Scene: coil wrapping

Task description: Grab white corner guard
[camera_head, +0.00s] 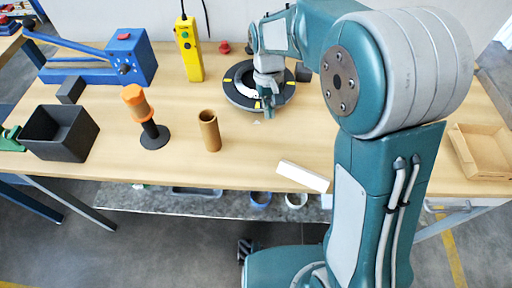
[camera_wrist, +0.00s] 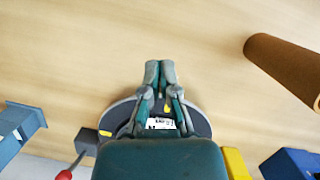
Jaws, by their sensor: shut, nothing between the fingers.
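A long white piece (camera_head: 303,177), which looks like the white corner guard, lies near the table's front edge, right of centre. My gripper (camera_head: 268,112) is shut and empty, pointing down over the front part of a dark ring (camera_head: 236,96) with yellow marks, well behind and left of the white piece. In the wrist view my gripper (camera_wrist: 160,70) has its fingertips together over bare wood. The dark ring (camera_wrist: 118,116) shows behind the fingers, with a white patch inside it. I cannot make out the long white piece in the wrist view.
A brown tube (camera_head: 209,131) and an orange-handled tool (camera_head: 146,116) stand to the left. A cardboard tray (camera_head: 482,150) is at right. Wood around the white piece is clear.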

